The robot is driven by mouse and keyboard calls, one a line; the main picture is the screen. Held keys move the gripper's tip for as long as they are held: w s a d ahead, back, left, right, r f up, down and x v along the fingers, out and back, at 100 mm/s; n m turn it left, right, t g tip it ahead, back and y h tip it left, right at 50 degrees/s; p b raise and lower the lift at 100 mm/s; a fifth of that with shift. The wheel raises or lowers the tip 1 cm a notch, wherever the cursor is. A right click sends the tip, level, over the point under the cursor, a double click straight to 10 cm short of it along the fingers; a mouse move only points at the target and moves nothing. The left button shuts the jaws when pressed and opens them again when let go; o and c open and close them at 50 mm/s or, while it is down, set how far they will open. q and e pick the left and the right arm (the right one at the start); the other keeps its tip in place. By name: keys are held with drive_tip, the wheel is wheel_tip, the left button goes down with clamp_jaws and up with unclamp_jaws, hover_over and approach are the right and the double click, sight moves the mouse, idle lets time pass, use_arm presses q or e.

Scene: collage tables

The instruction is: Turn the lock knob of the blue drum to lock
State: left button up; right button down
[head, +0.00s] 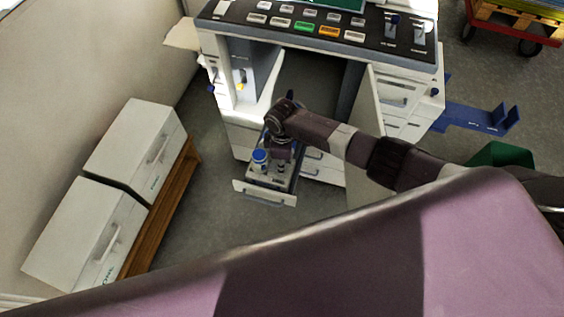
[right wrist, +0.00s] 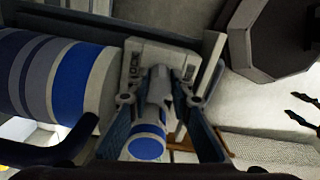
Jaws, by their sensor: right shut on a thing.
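The blue drum (head: 260,158) stands in an open drawer (head: 264,195) low in the printer; only its blue and white end shows in the head view. In the right wrist view the drum (right wrist: 72,80) lies at the left with blue, grey and white bands. A grey block with LOCK lettering (right wrist: 135,58) adjoins it. The lock knob (right wrist: 148,146), pale with a blue end, projects from this block. My right gripper (right wrist: 157,95) has its fingers on both sides of the knob and is shut on it. My left gripper is not in view.
The printer (head: 232,130) has its control panel (head: 330,30) above the open bay. A white door (head: 364,115) stands open right of the drawer. Two white boxes (head: 135,145) sit on a wooden stand at the left. Grey floor is clear between them and the drawer.

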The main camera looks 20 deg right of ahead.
idle(0.3)
drive_tip(key=c, duration=1.7)
unclamp_jaws()
drive_tip(key=shift+c, duration=0.2)
wheel_tip(320, 180, up, 12)
